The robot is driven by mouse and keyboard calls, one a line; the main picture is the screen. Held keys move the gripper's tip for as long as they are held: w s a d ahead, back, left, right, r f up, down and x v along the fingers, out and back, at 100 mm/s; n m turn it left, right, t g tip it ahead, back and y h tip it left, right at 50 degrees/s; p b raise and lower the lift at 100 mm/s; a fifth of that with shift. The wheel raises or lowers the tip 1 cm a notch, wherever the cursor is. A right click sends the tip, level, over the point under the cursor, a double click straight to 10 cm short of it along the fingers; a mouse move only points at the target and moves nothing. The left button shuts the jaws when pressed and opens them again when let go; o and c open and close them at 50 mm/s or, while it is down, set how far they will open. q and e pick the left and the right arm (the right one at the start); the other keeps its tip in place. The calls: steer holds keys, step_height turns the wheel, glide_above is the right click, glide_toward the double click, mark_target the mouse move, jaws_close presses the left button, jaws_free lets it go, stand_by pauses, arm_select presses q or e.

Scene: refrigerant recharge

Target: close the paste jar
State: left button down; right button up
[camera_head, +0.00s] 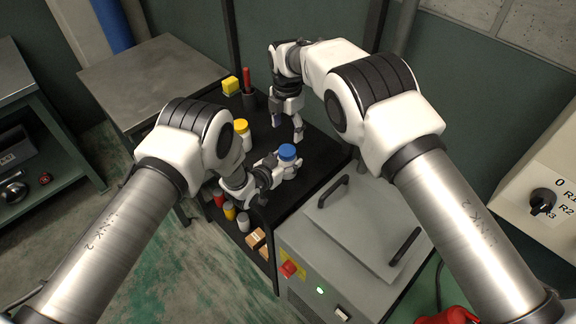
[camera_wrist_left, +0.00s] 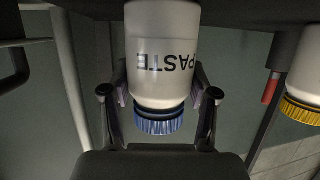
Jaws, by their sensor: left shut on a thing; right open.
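The paste jar (camera_head: 289,170) is white with a ribbed blue lid (camera_head: 287,151), and it stands upright at the right part of the black shelf top. My left gripper (camera_head: 277,167) is shut on the jar's body from the left. In the left wrist view the jar (camera_wrist_left: 163,55) appears upside down, with "PASTE" on it, between the fingers of my left gripper (camera_wrist_left: 160,100). The blue lid (camera_wrist_left: 159,126) sits on its mouth; I cannot tell how tight it is. My right gripper (camera_head: 287,129) is open and empty, pointing down beyond and above the jar.
A yellow-lidded white jar (camera_head: 242,132) stands to the left, also in the wrist view (camera_wrist_left: 305,70). A grey machine (camera_head: 350,225) with black handles is near, right of the shelf.

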mark_target(287, 150)
arm_select(q)
steer(key=shift+s+f, duration=0.1)
arm_select(e)
steer(key=shift+f, duration=0.15)
step_height(287, 150, down, 8)
steer(key=shift+s+r, duration=0.1)
stand_by(0.4)
